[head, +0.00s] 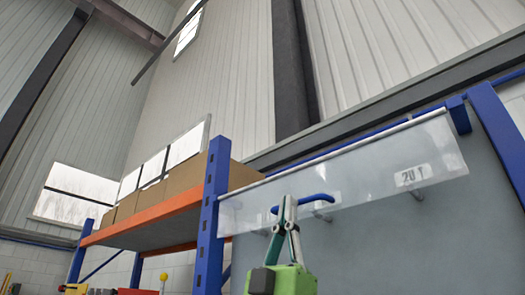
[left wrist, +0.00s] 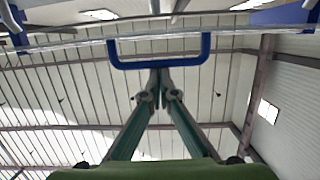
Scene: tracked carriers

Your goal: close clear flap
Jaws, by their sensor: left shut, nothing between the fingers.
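The clear flap (head: 360,170) is a see-through panel along a pale rod, above a grey panel, with a "20" label near its right end. It seems tilted outward, but I cannot tell its exact angle. A blue bar handle (head: 318,198) is fixed on it; the handle also shows in the left wrist view (left wrist: 160,64). My left gripper (head: 290,199), green with dark fingers, is shut and empty, pointing up at the handle. In the left wrist view its fingertips (left wrist: 159,76) meet the handle's lower edge; I cannot tell if they touch. My right gripper is out of view.
A blue upright (head: 210,220) and an orange shelf beam (head: 150,215) with cardboard boxes (head: 185,178) stand left of the flap. A blue post (head: 497,130) stands at the right. A large grey panel (head: 400,250) lies behind and below the flap.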

